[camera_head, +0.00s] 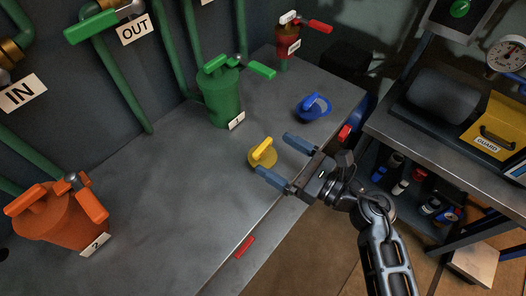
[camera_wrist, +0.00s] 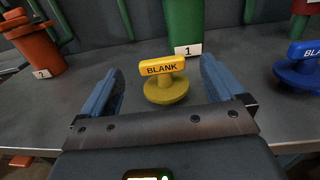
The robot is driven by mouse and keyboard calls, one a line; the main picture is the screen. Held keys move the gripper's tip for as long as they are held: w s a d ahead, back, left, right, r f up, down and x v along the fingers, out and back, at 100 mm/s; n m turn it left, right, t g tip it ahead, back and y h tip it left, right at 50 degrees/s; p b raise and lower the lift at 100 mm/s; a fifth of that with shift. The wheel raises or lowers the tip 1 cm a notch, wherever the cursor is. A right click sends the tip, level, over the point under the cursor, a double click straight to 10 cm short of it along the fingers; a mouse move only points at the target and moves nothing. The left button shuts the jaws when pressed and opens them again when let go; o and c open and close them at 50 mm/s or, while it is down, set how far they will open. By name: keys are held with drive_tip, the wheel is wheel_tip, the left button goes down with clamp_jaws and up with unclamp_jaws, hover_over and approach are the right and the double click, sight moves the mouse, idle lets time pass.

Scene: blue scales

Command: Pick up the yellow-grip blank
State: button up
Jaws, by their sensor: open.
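The yellow-grip blank (camera_head: 262,153) is a round yellow disc with a raised bar handle. It sits on the grey metal bench, near the bench's front edge. In the wrist view the yellow-grip blank (camera_wrist: 163,80) shows the word BLANK on its bar and stands ahead of the jaws, roughly centred between them. My gripper (camera_head: 279,160) is open and empty, its two blue fingers apart, with the blank just beyond them. In the wrist view my gripper (camera_wrist: 162,88) has one finger on each side of the picture. I cannot tell the exact height gap.
A blue blank (camera_head: 313,107) lies to the right. A green canister (camera_head: 219,97) labelled 1 stands behind. An orange canister (camera_head: 58,222) is at left and a red valve (camera_head: 288,42) at the back. The bench (camera_head: 185,170) is bare between them. A side table (camera_head: 430,125) stands at right.

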sight(266, 148)
drive_tip(key=p+x, duration=0.1)
drive_tip(key=x, duration=0.4)
drive_tip(key=shift+w+f, duration=0.1)
drive_tip(key=shift+f, duration=0.05)
drive_tip(key=c, duration=1.3)
